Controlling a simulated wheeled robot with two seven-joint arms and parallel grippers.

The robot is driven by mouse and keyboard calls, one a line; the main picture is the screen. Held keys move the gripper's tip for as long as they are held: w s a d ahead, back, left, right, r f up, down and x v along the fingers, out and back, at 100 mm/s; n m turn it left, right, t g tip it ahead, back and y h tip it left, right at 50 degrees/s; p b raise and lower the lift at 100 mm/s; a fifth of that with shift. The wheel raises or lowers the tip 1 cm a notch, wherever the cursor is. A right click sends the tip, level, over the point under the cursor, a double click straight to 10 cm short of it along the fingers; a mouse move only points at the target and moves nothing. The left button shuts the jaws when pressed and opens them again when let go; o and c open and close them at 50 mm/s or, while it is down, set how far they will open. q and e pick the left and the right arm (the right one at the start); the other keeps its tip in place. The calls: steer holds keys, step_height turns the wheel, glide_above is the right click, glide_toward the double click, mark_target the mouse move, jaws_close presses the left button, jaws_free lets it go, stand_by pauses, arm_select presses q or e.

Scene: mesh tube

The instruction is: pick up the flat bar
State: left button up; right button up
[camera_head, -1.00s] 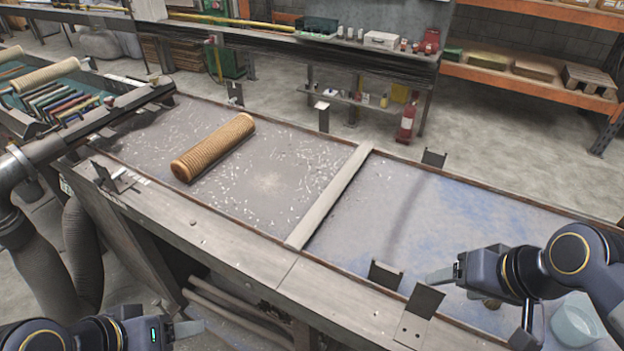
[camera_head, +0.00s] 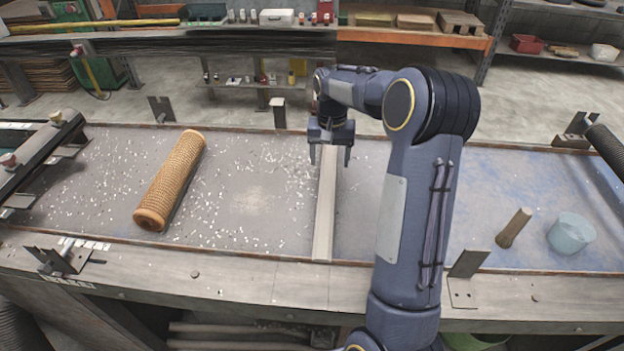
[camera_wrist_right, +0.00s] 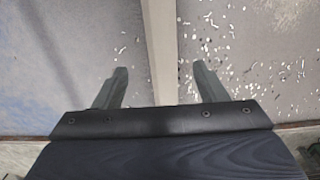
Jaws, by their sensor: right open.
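The flat bar (camera_head: 325,215) is a long pale strip lying across the bench top, from near the front edge toward the back. My right gripper (camera_head: 329,162) is open above the bar's far part, one finger on each side of it. In the right wrist view the bar (camera_wrist_right: 160,45) runs between the two open fingers of the gripper (camera_wrist_right: 160,68), touching neither in the picture. The height of the fingers above the bar is hard to tell. My left gripper is not in view.
A tan mesh tube (camera_head: 170,180) lies left of the bar. Angle brackets (camera_head: 467,277) line the bench edges. White scraps litter the surface around the bar.

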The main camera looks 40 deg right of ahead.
mark_target(327, 179)
steer(key=f+p, duration=0.1)
steer(key=f, duration=0.2)
steer(key=f+p, duration=0.1)
steer(key=f, duration=0.2)
steer(key=shift+w+f, duration=0.2)
steer(key=shift+f, duration=0.2)
steer(key=shift+r, duration=0.15)
jaws_close()
